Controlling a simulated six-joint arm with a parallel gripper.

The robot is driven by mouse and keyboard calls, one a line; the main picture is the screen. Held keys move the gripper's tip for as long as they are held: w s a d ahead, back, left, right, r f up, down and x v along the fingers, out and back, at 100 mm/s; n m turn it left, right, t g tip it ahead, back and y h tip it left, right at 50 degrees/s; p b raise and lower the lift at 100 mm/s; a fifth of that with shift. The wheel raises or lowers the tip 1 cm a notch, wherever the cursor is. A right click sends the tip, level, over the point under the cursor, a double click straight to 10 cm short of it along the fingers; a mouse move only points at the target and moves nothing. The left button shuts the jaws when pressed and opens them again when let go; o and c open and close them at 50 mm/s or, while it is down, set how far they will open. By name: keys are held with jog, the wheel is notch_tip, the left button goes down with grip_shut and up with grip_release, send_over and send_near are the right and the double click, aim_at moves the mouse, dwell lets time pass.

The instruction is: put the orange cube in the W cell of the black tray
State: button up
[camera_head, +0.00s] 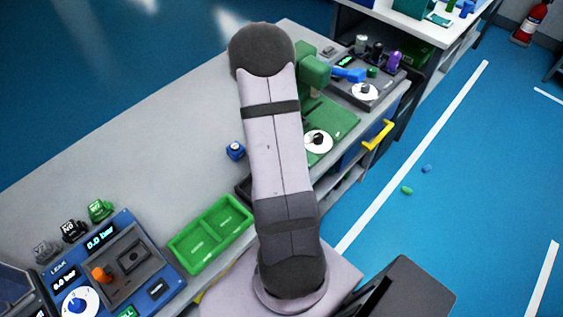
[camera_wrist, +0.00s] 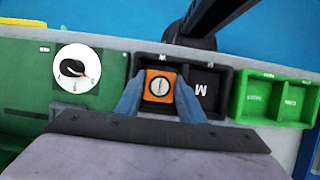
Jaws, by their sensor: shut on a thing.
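In the wrist view, my gripper (camera_wrist: 160,92) has its two blue fingers shut on the orange cube (camera_wrist: 160,74), which has a round pale mark on top. The cube shows over the left cell of the black tray (camera_wrist: 226,70); I cannot tell if it touches the floor of that cell. The right cell is empty, with a white letter on its floor that reads as M in this view. Small rim letters are hard to read. In the head view my arm hides the gripper, the cube and most of the black tray (camera_head: 243,189).
A green tray (camera_wrist: 240,98) stands right of the black tray in the wrist view. A green panel with a white dial (camera_wrist: 77,68) is at left. In the head view a blue object (camera_head: 235,151) stands on the bench, and a blue test box (camera_head: 120,224) is lower left.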

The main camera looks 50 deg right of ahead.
jog(key=shift+f+p, duration=0.35)
jog(key=shift+f, duration=1.45)
jog(key=shift+f, duration=0.15)
jog(key=o, duration=0.9)
jog(key=shift+w+r+p, duration=0.1)
jog(key=shift+r+p, duration=0.25)
jog(key=shift+r, duration=0.15)
jog(key=p+v, duration=0.8)
jog(key=v, duration=0.3)
jog(key=shift+w+r, duration=0.1)
jog(key=shift+w, duration=0.05)
